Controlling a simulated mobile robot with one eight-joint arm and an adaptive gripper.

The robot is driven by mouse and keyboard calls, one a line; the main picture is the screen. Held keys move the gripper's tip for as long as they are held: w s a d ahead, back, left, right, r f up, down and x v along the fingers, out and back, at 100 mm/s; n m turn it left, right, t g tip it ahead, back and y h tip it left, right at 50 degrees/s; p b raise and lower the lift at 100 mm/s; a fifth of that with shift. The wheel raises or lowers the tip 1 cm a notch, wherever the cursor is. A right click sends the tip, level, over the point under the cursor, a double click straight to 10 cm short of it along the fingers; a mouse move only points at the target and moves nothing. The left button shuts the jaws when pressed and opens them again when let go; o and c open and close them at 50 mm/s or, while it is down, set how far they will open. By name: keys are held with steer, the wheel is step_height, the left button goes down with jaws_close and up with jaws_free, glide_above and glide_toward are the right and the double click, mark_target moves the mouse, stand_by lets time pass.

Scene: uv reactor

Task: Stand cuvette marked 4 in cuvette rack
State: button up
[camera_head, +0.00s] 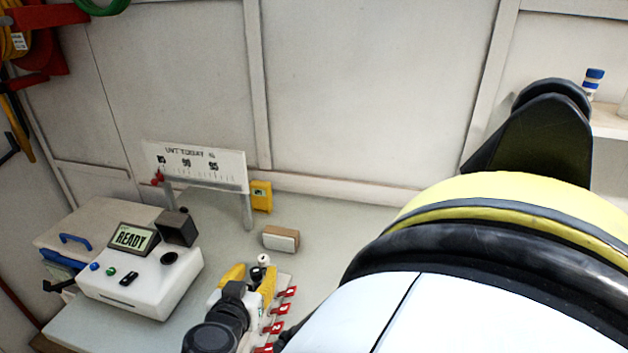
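My gripper (250,278), dark with yellow fingers, is low in the middle of the picture, just above the bench. Its fingers stand apart, and I cannot tell whether they grip anything. A small white-topped piece with a dark part (263,260) shows by the fingertips; I cannot tell whether it is a cuvette. Right beside the gripper is a pale strip with several red tags (287,292), possibly the cuvette rack, partly hidden by my gripper and arm. No mark 4 can be read on any cuvette.
A white device (150,285) with a READY screen (132,237) stands left of the gripper. Behind are a scale panel (200,167) on legs, a yellow box (261,196) and a small brown-and-white block (281,238). The bench (325,215) is clear around the block. My arm hides the right side.

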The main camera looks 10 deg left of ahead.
steer(key=p+v, duration=0.3)
steer(key=v, duration=0.9)
